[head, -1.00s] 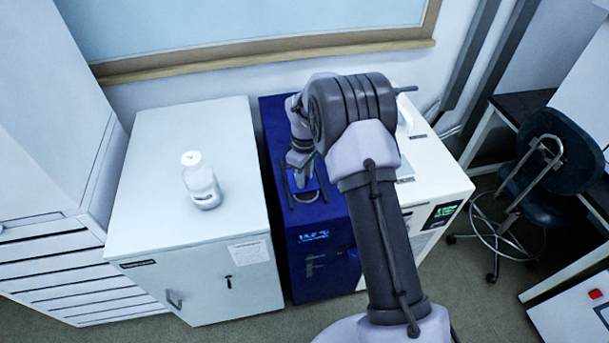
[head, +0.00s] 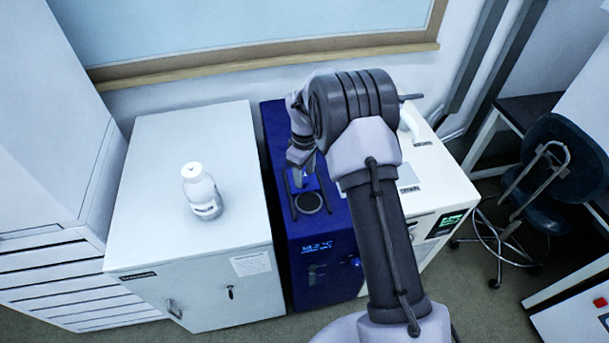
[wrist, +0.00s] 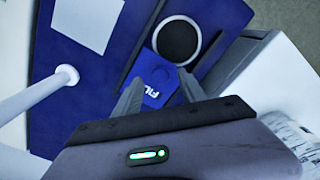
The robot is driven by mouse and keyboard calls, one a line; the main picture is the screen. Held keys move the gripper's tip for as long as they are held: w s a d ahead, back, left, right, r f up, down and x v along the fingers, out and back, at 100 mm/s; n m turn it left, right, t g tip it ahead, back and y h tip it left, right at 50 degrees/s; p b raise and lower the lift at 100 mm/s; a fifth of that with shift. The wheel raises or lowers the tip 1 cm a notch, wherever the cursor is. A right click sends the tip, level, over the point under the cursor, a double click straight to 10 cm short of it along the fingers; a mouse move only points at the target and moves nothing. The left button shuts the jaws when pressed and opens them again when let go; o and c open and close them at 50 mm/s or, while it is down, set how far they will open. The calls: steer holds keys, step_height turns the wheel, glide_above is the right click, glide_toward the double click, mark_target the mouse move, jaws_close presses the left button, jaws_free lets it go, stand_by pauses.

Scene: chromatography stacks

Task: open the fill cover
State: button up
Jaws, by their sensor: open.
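The fill cover (wrist: 153,80) is a blue plate with partly hidden white lettering in the wrist view. It lies beside a dark round fill opening (wrist: 177,40) with a pale rim, which is uncovered. In the head view the cover (head: 306,182) sits behind the opening (head: 309,202), on top of the dark blue machine (head: 325,232). My gripper (wrist: 160,82) is open, its two fingers on either side of the cover. I cannot tell whether they touch it. In the head view my gripper (head: 302,174) is over the cover, partly hidden by my arm.
A white cabinet (head: 150,225) with a white bottle (head: 202,192) on top stands left of the blue machine. A white instrument (head: 445,185) stands to its right. A wall with a wood-framed window (head: 270,50) is behind. A chair (head: 555,165) is at the right.

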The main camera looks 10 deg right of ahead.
mark_target(305, 180)
step_height(305, 180, up, 16)
steer(key=p, duration=0.4)
steer(key=shift+s+r, duration=0.1)
steer(key=shift+r, duration=0.05)
steer(key=s+a+r+m+t+y+b, duration=0.1)
steer(key=s+r+m+t+b, duration=0.15)
steer(key=s+r, duration=0.45)
steer(key=s+a+r+m+t+b, duration=0.1)
steer(key=s+r+m+b, duration=0.3)
steer(key=s, duration=0.5)
steer(key=s+a+f+m+t+b, duration=0.1)
steer(key=s+f+m+b, duration=0.1)
steer(key=s, duration=0.6)
steer(key=s+f+m+t+y+b, duration=0.1)
steer(key=s+f+m, duration=0.1)
steer(key=s+m, duration=0.3)
steer(key=s, duration=0.4)
steer(key=shift+s+a+f+b, duration=0.15)
steer(key=shift+a+f+b, duration=0.1)
steer(key=shift+a+b, duration=0.15)
